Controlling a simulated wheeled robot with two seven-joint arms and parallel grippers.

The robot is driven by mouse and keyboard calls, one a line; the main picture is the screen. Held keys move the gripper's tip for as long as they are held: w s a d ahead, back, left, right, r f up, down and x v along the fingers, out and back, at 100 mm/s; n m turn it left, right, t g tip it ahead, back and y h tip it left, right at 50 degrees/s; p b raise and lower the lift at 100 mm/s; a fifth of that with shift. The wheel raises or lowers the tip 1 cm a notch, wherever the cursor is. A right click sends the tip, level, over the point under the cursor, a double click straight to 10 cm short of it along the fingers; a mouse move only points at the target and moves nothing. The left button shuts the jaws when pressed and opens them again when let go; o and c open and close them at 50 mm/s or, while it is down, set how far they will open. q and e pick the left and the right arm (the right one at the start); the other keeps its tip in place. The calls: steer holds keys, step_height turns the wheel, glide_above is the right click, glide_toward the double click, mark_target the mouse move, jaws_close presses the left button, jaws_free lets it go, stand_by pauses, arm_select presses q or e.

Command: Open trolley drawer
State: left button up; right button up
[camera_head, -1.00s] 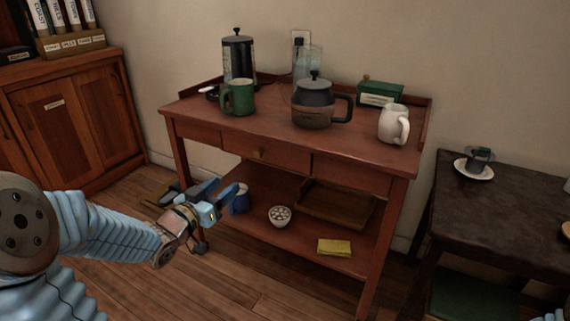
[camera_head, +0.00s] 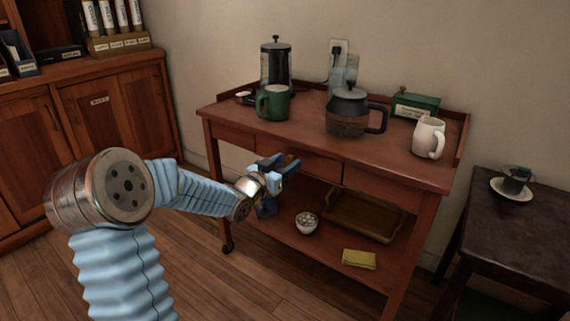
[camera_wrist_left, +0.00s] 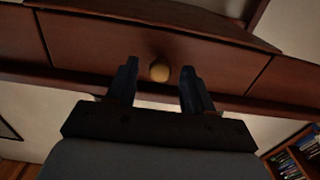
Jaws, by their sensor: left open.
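The wooden trolley (camera_head: 400,168) stands against the wall, with a row of drawer fronts under its top. The middle drawer (camera_head: 318,160) is closed, and my left gripper partly covers it in the head view. My left gripper (camera_head: 280,163) is open in front of this drawer. In the left wrist view the knob shows between the tips of the open fingers (camera_wrist_left: 158,75); I cannot tell if they touch it. My right gripper is not in view.
On the trolley top are a green mug (camera_head: 273,102), a coffee pot (camera_head: 349,112), a French press (camera_head: 275,62), a white pitcher (camera_head: 429,138) and a green box (camera_head: 416,104). The lower shelf holds a bowl (camera_head: 307,223), a tray and a yellow cloth (camera_head: 359,259). A dark table (camera_head: 515,235) stands right.

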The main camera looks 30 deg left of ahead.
arm_select(q)
steer(key=shift+c, duration=0.3)
jaws_close()
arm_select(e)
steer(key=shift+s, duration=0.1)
